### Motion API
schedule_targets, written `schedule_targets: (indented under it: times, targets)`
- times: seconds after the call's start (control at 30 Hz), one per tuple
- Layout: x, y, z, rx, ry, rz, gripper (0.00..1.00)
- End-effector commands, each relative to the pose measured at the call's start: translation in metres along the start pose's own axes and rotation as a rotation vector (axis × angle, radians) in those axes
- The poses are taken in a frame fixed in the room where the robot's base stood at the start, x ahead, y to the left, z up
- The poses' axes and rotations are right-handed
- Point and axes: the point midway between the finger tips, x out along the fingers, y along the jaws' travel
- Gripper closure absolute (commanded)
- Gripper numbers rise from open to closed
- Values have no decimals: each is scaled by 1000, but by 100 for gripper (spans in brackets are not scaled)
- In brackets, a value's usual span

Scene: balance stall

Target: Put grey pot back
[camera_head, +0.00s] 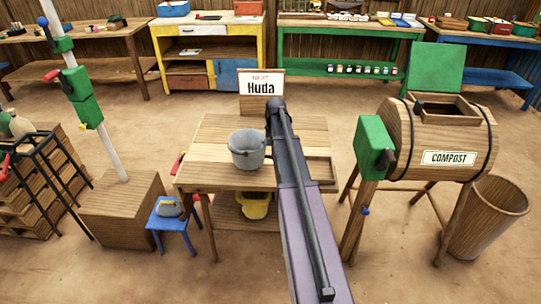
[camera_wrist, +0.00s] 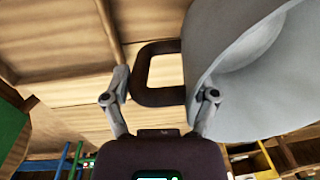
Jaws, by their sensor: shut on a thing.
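The grey pot (camera_head: 247,150) shows over the left part of the wooden table (camera_head: 215,180) in the middle of the head view. I cannot tell whether its base touches the table top. In the wrist view the grey pot (camera_wrist: 255,85) fills the right side, and its dark loop handle (camera_wrist: 143,75) points left. My gripper (camera_wrist: 161,88) has one finger on each side of the handle and is shut on the pot by it. In the head view my arm hides most of the gripper, just right of the pot.
A yellow pot (camera_head: 254,206) sits on the shelf below the table. A blue stool (camera_head: 172,222) is on the left.

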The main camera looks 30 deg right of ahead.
Motion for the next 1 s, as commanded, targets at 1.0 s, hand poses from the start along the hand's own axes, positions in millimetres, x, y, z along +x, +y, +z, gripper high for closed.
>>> schedule_targets:
  times: [1.0]
  targets:
    - [35,3,0,0,0,0,85]
